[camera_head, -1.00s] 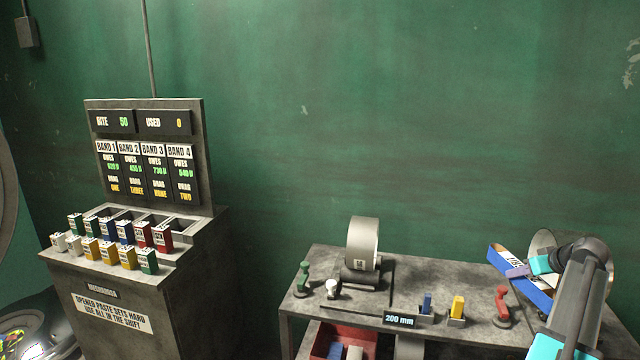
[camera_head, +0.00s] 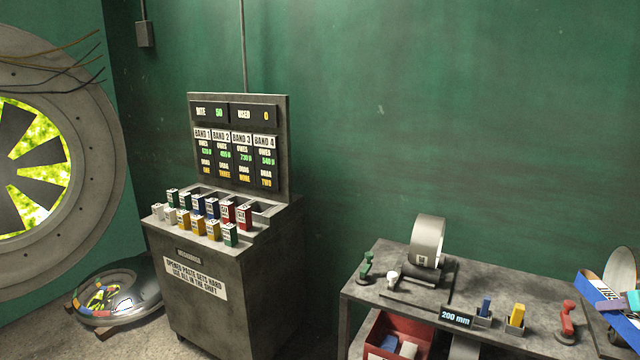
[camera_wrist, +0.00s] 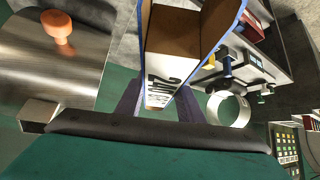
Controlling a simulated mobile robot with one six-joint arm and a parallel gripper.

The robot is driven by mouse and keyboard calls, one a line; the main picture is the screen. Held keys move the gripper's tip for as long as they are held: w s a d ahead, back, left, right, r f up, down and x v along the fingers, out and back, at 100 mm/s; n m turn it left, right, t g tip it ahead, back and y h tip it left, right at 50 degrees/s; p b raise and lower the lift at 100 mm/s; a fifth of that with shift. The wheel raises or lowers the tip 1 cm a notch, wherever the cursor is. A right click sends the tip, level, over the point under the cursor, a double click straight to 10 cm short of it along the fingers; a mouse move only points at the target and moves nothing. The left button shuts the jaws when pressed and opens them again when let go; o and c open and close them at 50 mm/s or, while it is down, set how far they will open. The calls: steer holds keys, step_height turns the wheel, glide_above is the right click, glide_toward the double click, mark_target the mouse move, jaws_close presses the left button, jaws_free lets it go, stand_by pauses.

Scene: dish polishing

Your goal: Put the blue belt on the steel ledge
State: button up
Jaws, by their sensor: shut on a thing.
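The blue belt (camera_head: 592,287) is a loop with a blue outside, a brown inside and a white printed label. My gripper (camera_head: 609,304) is shut on it at the right edge of the head view, above the right end of the bench. In the wrist view the belt (camera_wrist: 187,30) hangs between the purple fingers of my gripper (camera_wrist: 160,102), its label toward the camera. Part of the loop is cut off by the frame. I cannot tell which surface is the steel ledge.
A grey bench (camera_head: 385,270) carries a steel drum (camera_head: 427,240), a green handle (camera_head: 366,267) and a red handle (camera_head: 567,320). A red bin (camera_head: 400,338) sits below. A console (camera_head: 215,285) with small boxes stands left. The wrist view shows an orange knob (camera_wrist: 57,25) on metal and a dark bar (camera_wrist: 160,132).

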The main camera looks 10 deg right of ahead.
steer(key=w+a+f+n+y+b, duration=0.2)
steer(key=w+a+n, duration=0.1)
steer(key=w+a, duration=1.15)
steer(key=w+a+f+n+y+b, duration=0.25)
steer(key=w+a, duration=0.85)
steer(key=a, duration=0.6)
steer(key=w+a+f+n+y+b, duration=0.1)
steer(key=w+a+f, duration=0.1)
steer(key=a, duration=0.9)
steer(key=w+a+f+n+b, duration=0.1)
steer(key=w+a+b, duration=0.15)
steer(key=a, duration=0.95)
steer(key=s+a+f+m+h+b, duration=0.1)
steer(key=s+a+m, duration=0.1)
steer(key=a, duration=0.5)
steer(key=s+a+f+m+h, duration=0.1)
steer(key=s+a+m+h, duration=0.1)
steer(key=a, duration=0.5)
steer(key=shift+s+a+f+m+b, duration=0.15)
steer(key=shift+s+a+m+b, duration=0.05)
steer(key=shift+a+m+b, duration=0.2)
steer(key=shift+h, duration=0.25)
